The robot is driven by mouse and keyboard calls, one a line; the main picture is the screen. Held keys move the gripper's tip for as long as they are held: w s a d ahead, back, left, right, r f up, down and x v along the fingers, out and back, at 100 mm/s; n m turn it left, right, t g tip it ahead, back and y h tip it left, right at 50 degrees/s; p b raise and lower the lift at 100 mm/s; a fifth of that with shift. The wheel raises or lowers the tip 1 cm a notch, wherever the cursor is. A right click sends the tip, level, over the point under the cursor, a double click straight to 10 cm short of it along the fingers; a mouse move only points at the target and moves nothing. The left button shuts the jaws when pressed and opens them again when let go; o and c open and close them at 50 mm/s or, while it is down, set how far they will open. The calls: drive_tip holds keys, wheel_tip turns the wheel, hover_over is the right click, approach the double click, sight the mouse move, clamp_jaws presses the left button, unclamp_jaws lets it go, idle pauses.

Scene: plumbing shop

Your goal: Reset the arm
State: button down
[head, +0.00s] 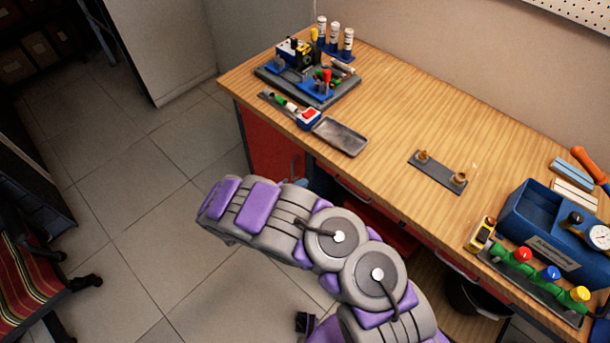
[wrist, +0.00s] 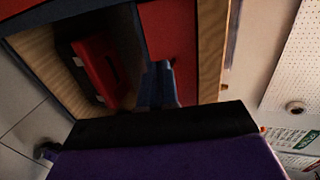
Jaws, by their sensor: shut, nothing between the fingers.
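My arm (head: 330,240) is bent in front of the workbench (head: 385,120), over the floor, in the head view. My gripper (wrist: 158,82) shows in the wrist view as two dark fingers close together, shut and empty. It points toward the red cabinet front (wrist: 168,35) under the bench. Nothing is seen in the jaws.
The bench holds a grey tray (head: 340,136), a fixture board (head: 268,75), a dark plate with two brass fittings (head: 437,174), a blue toolbox (head: 545,228) and a valve manifold (head: 535,277). A striped chair (head: 25,282) stands at left. Floor between is clear.

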drive_tip(key=d+r+m+g+h, duration=0.5)
drive_tip(key=d+r+m, duration=0.7)
drive_tip(key=d+r, duration=0.35)
drive_tip(key=s+d+r+m+g+y, duration=0.1)
drive_tip(key=s+d+r+m+g, duration=0.7)
drive_tip(key=d+r+m, duration=0.5)
drive_tip(key=s+d+r+m+g+y, duration=0.25)
drive_tip(key=s+m+y, duration=0.25)
drive_tip(key=s+m, duration=0.65)
drive_tip(key=s+a+r+m+t+y, duration=0.1)
drive_tip(key=s+a+m+y, duration=0.2)
drive_tip(key=s, duration=0.6)
drive_tip(key=s+a+r+m+t+y, duration=0.1)
drive_tip(key=s+a+r+m+y, duration=0.1)
drive_tip(key=s+a+m+y, duration=0.2)
drive_tip(key=s+a+m, duration=0.2)
drive_tip(key=s+m, duration=0.1)
drive_tip(key=s, duration=0.1)
drive_tip(key=shift+s+y, duration=0.3)
drive_tip(key=shift+s, duration=0.05)
